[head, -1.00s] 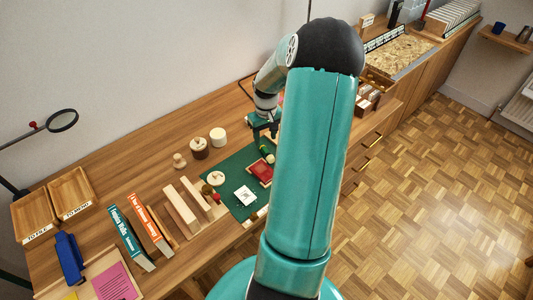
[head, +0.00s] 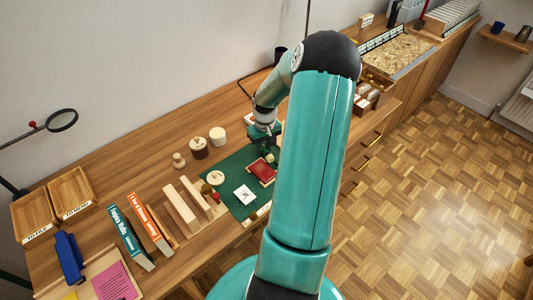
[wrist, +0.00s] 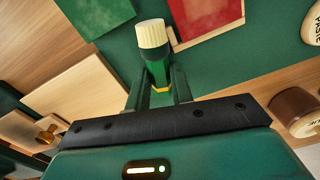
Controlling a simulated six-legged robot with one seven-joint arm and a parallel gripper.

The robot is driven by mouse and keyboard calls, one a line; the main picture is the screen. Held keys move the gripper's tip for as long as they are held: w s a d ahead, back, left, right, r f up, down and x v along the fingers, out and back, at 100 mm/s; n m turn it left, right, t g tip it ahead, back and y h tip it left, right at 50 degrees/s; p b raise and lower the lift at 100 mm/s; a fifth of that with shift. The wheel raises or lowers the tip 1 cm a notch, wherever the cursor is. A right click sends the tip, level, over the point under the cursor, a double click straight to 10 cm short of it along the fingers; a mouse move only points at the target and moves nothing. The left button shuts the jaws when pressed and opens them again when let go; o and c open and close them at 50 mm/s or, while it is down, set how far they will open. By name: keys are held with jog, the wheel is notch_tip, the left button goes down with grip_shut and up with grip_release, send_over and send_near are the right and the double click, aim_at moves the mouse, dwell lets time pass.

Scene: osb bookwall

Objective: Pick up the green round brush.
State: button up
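The green round brush (wrist: 154,66) has a green body, a cream round head and a yellow band. In the wrist view it lies between the two fingers of my gripper (wrist: 158,76), its cream head showing beyond the fingertips. The fingers flank the green body closely, with no clear grip visible. In the head view my gripper (head: 265,139) is low over the green mat (head: 237,166), and the brush (head: 269,156) shows just under it, partly hidden.
A brown jar (head: 199,149) and a cream jar (head: 218,136) stand behind.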

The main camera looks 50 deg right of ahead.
aim_at(266, 158)
jog(key=shift+r, duration=0.1)
grip_shut()
jog(key=shift+r, duration=0.6)
jog(key=s+a+r, duration=0.1)
jog(key=r, duration=0.1)
jog(key=s+a+r, duration=0.1)
jog(key=r, duration=0.2)
jog(key=s+a+r, duration=0.1)
jog(key=r, duration=0.1)
jog(key=shift+a+r, duration=0.1)
jog(key=shift+r, duration=0.05)
jog(key=s+a+r, duration=0.4)
jog(key=s+a, duration=0.2)
jog(key=a, duration=0.1)
jog(key=shift+s+r, duration=0.2)
jog(key=shift+s, duration=0.1)
